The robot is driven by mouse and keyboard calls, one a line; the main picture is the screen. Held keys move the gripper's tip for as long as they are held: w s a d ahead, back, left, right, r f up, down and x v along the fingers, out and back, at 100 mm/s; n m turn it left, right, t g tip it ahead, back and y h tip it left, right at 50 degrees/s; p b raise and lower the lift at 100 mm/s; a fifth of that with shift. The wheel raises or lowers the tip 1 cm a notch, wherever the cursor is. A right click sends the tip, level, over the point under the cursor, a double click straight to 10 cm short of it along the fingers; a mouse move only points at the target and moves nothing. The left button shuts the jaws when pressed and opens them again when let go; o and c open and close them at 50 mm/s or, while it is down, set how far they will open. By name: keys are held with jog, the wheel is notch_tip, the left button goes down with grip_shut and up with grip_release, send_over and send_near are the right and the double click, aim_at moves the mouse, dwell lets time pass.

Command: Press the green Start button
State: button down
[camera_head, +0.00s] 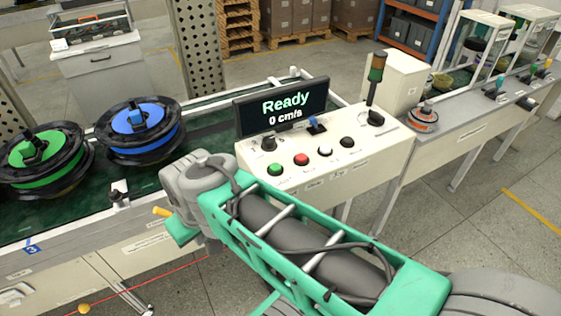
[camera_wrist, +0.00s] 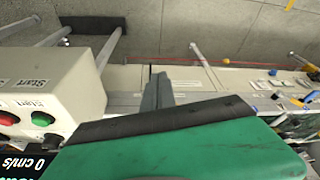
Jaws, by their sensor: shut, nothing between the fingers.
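The green Start button (camera_head: 275,169) is at the left end of a row on the front of a cream control box (camera_head: 320,180). It also shows at the left edge of the wrist view (camera_wrist: 42,119), beside a red button (camera_wrist: 8,118). My gripper (camera_wrist: 157,82) is shut and empty in the wrist view. It is to the right of the control box there and apart from the button. In the head view my wrist is left of the box, and the fingertips cannot be made out.
Red (camera_head: 301,159), white (camera_head: 325,151) and black (camera_head: 347,142) buttons continue the row. A display (camera_head: 283,105) reads Ready, 0 cm/s. A signal tower (camera_head: 375,80) stands at the box's right. Blue (camera_head: 138,118) and green (camera_head: 45,150) hubs lie on the conveyor.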

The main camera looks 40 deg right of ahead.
notch_tip(320, 180, up, 12)
jog(key=f+m+t+y+p, duration=0.1)
jog(key=m+t+y+p, duration=0.2)
jog(key=m+t+p, duration=0.35)
send_over(278, 167)
jog(key=p, duration=0.1)
jog(key=shift+d+r+n+g, duration=0.1)
jog(key=shift+r+n+g, duration=0.15)
jog(key=shift+n+g, duration=0.3)
jog(key=shift+s, duration=0.1)
notch_tip(278, 167, down, 8)
jog(key=b, duration=0.7)
jog(key=shift+f+b, duration=0.15)
jog(key=shift+b, duration=0.15)
jog(key=shift+f, duration=0.25)
